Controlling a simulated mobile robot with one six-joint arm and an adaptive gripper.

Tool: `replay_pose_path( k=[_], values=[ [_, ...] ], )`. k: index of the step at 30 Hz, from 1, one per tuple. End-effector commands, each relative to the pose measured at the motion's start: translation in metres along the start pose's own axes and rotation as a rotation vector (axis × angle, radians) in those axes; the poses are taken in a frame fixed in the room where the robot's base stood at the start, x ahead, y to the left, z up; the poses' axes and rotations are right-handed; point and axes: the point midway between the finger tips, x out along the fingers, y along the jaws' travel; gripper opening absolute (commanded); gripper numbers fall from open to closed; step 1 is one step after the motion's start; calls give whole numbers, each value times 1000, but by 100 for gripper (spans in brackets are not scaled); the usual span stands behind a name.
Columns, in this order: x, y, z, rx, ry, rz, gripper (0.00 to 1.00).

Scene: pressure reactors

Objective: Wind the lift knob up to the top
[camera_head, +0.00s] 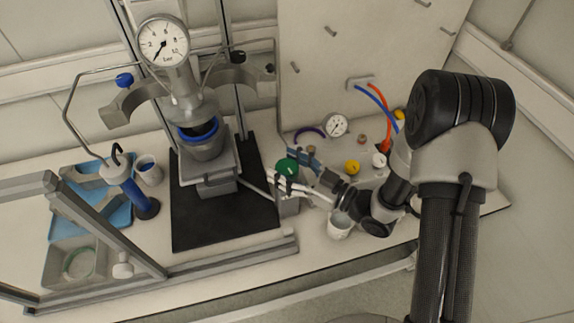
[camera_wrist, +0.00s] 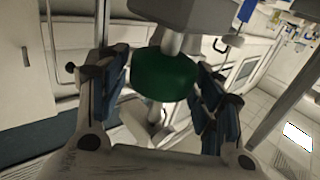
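The lift knob is a round green knob (camera_head: 287,167) on a metal stem beside the reactor stand; it fills the middle of the wrist view (camera_wrist: 166,76). My gripper (camera_head: 298,176) reaches in from the right at the knob. In the wrist view my gripper (camera_wrist: 163,90) is open, with one blue-padded finger on each side of the knob. A gap shows at the left finger; contact at the right finger cannot be told. The steel vessel with a blue rim (camera_head: 203,146) sits on the grey lift platform (camera_head: 208,169), below the reactor head (camera_head: 188,98) with its gauge.
A white cup (camera_head: 340,226) stands just below my gripper. A panel with a gauge (camera_head: 335,125), yellow knobs and hoses is behind it. A metal frame (camera_head: 105,232) crosses the left front. A blue tray (camera_head: 58,226) and small cup (camera_head: 149,170) are at left.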

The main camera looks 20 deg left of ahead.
Motion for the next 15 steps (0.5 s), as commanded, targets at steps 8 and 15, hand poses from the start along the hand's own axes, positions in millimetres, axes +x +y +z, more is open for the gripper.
replay_pose_path(
  k=[8,15],
  values=[
    [0,0,0,0,0,0,39],
    [0,0,0,0,0,0,24]
  ],
)
